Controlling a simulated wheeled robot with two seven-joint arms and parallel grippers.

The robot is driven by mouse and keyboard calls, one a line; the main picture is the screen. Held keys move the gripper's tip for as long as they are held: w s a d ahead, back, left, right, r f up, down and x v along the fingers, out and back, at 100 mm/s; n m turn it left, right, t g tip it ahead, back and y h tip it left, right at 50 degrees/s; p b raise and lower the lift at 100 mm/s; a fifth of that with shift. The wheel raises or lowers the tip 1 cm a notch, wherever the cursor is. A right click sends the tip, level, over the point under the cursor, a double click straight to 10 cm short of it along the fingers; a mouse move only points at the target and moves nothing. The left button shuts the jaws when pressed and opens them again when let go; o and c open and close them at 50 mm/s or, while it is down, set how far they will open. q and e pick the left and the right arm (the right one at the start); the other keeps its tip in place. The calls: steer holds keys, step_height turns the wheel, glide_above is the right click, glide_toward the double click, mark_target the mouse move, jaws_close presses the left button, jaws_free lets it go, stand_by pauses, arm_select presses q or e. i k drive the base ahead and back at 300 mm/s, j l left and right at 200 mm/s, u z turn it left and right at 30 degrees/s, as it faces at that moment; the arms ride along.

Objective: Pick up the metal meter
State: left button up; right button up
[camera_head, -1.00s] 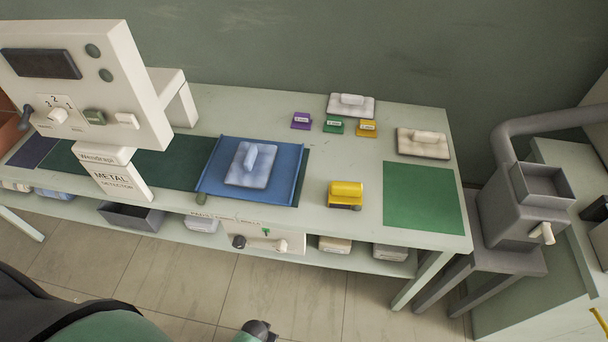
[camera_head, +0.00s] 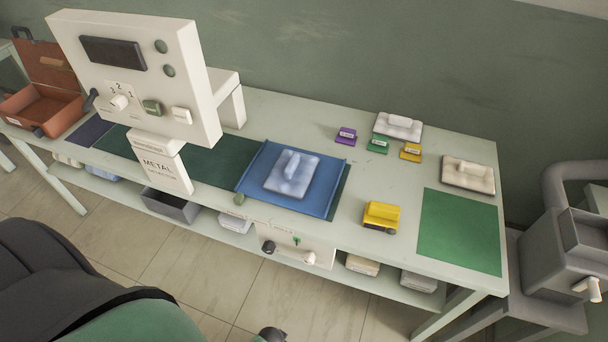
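No object is plainly marked as a metal meter. A large white machine labelled "METAL DETECTOR" (camera_head: 165,168) stands at the left of the long table, with a dark screen, a numbered knob and green buttons. A small yellow device with a dark base (camera_head: 381,216) sits on the table right of the blue tray; I cannot tell whether it is the meter. Neither of my grippers shows in this view.
The long pale table (camera_head: 345,255) has a lower shelf with boxes. A green mat (camera_head: 458,232), small purple, green and yellow blocks and white handled blocks are on its right part. An open orange case (camera_head: 45,105) is at the far left. A chair (camera_head: 60,285) stands in front.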

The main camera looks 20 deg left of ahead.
mark_target(379, 215)
steer(key=k+z, duration=0.5)
steer(key=k+l+z, duration=0.3)
steer(key=k+z, duration=0.15)
steer(key=k, duration=0.15)
